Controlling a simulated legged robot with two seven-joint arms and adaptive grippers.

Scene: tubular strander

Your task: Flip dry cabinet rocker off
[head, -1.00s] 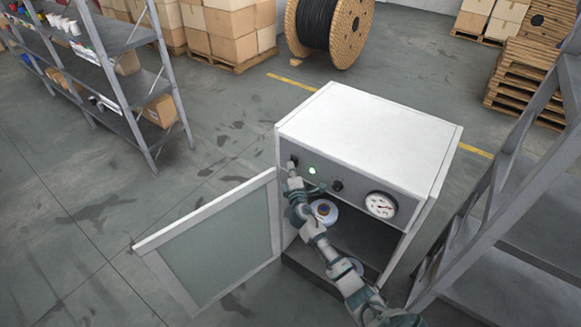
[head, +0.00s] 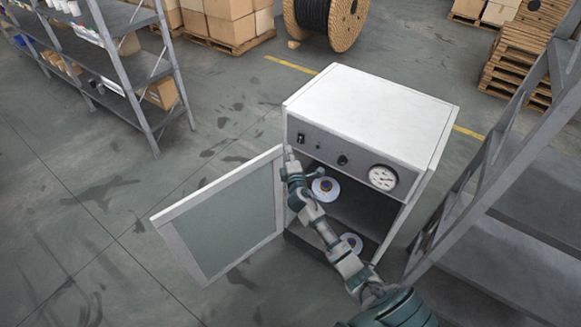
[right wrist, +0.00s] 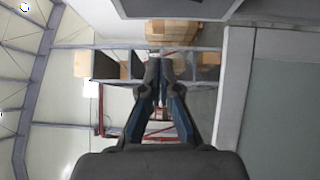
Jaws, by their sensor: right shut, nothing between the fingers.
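The white dry cabinet (head: 370,110) stands in the middle of the head view. Its black rocker (head: 301,139) is at the left end of the grey front panel. A small indicator (head: 318,147) beside it looks dark. A black knob (head: 342,160) and a round gauge (head: 382,178) are further right. My right gripper (head: 290,153) is just below the rocker, apart from it, near the door's upper hinge corner. Its fingers (right wrist: 160,85) are shut and empty in the right wrist view. My left gripper is out of view.
The cabinet's glazed door (head: 225,220) hangs open to the left. Two spools (head: 326,189) sit inside the cabinet. A grey shelf rack (head: 500,190) stands close on the right, another rack (head: 125,70) at the upper left. The floor left of the door is clear.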

